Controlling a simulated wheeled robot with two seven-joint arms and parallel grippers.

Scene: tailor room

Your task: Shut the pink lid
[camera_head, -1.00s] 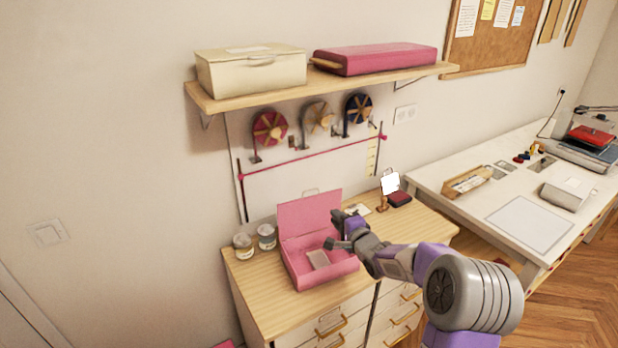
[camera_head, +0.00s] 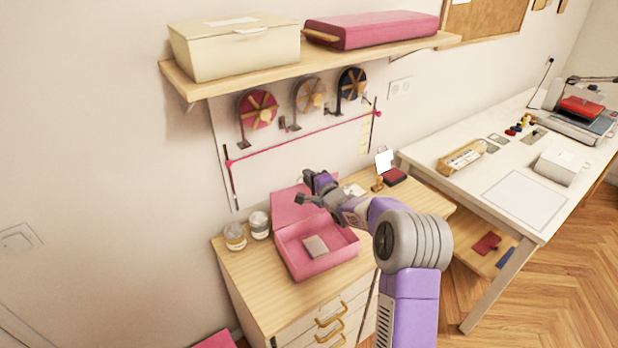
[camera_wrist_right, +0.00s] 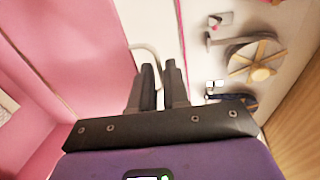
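The pink box (camera_head: 330,262) stands on the wooden drawer cabinet. Its pink lid (camera_head: 290,210) is raised at the back, partly hidden behind my right gripper (camera_head: 304,190). A small greyish block (camera_head: 316,246) lies in the box. My right gripper is at the lid's upper part. In the right wrist view the two dark fingers (camera_wrist_right: 161,80) are close together with a narrow gap. The lid's pale loop handle (camera_wrist_right: 140,48) is right at the fingertips; I cannot tell if it is gripped. The pink lid surface (camera_wrist_right: 75,50) fills the left. My left gripper is not in view.
Two jars (camera_head: 235,237) stand left of the box. A stamp and dark red pad (camera_head: 394,176) lie behind it on the right. A shelf (camera_head: 200,95) with two boxes and wall spools (camera_head: 258,110) are above. A white table (camera_head: 470,195) is at right.

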